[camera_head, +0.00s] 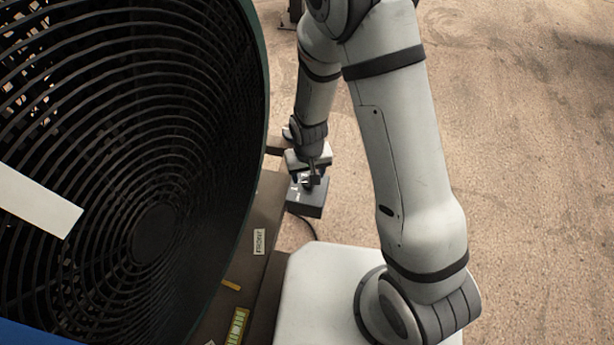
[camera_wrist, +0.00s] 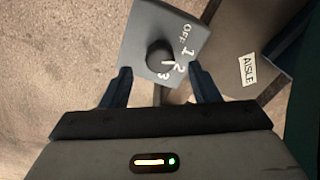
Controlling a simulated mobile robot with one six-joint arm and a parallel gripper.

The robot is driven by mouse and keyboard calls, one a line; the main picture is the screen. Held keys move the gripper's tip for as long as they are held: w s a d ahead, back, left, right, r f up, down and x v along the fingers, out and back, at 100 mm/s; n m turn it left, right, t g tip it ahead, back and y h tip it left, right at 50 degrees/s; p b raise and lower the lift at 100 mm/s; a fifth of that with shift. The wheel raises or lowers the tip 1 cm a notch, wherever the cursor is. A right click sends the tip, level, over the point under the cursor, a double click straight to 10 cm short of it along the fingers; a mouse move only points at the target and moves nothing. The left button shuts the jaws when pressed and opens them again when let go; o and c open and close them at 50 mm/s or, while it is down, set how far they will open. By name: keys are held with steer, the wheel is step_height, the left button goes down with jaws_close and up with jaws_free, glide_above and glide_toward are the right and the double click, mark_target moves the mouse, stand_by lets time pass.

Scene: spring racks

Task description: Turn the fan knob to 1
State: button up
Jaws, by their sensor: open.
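The fan knob (camera_wrist: 158,52) is a dark round knob on a grey control box (camera_wrist: 150,22). White marks OFF, 1, 2 and 3 run around its right and lower side in the wrist view. A small white line on the knob appears to point toward 2. My gripper (camera_wrist: 160,69) is open, with one blue finger on each side of the knob's lower part and gaps between; I cannot tell its exact height above the box. In the head view, the control box (camera_head: 304,207) sits below my gripper (camera_head: 309,180), which hides the knob there.
A large round black fan grille (camera_head: 110,150) fills the left of the head view, close beside my arm. A dark cable (camera_head: 305,228) trails from the box. Sandy floor on the right is clear.

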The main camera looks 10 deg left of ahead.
steer(key=shift+r, duration=2.25)
steer(key=shift+w+r, duration=0.1)
steer(key=d+r+m+t, duration=0.1)
steer(key=d+r, duration=0.5)
steer(key=r, duration=0.2)
steer(key=d+r+m, duration=0.1)
steer(key=d+r, duration=0.5)
steer(key=r, duration=0.3)
steer(key=s+d+r+m+t, duration=0.1)
steer(key=s+d+r+m, duration=0.1)
steer(key=s+d+r, duration=0.5)
step_height(320, 180, up, 3)
steer(key=shift+d+f+t, duration=0.2)
steer(key=shift+d+t, duration=0.1)
steer(key=shift+d, duration=0.8)
steer(key=shift+s+d+r+m, duration=0.2)
steer(key=shift+s+d+m, duration=0.1)
steer(key=shift+s, duration=0.2)
steer(key=shift+c, duration=0.3)
